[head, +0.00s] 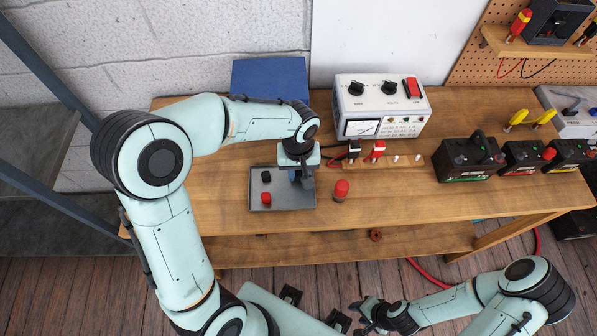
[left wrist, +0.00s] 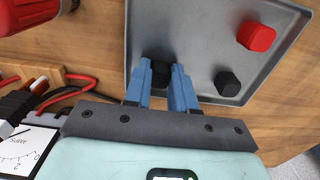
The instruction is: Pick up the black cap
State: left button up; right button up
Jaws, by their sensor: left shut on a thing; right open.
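A grey tray (head: 282,204) lies on the wooden bench. My left gripper (head: 299,178) reaches down over its right side. In the left wrist view the blue fingers (left wrist: 170,84) are shut on a black cap (left wrist: 160,72), which is at the tray surface; I cannot tell whether it touches it. A second black cap (head: 266,177) stands free in the tray, and shows in the left wrist view (left wrist: 227,83) beside the fingers. A red cap (head: 266,199) is also in the tray. My right gripper (head: 362,314) is open and empty, low in front of the bench.
A red-topped part (head: 341,189) stands just right of the tray. Behind are a wooden strip (head: 392,162) with clamps and posts, and a white meter box (head: 383,104). Black batteries (head: 468,157) stand at the right. The bench front between is clear.

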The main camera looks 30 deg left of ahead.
aim_at(299, 174)
pick_arm(q)
jog(key=shift+r, duration=0.1)
notch_tip(299, 174, up, 20)
jog(key=p, duration=0.2)
pick_arm(e)
jog(key=w+r, duration=0.2)
jog(key=r, duration=0.1)
jog(key=shift+w+r, duration=0.15)
jog(key=shift+w, duration=0.1)
dwell(0.4)
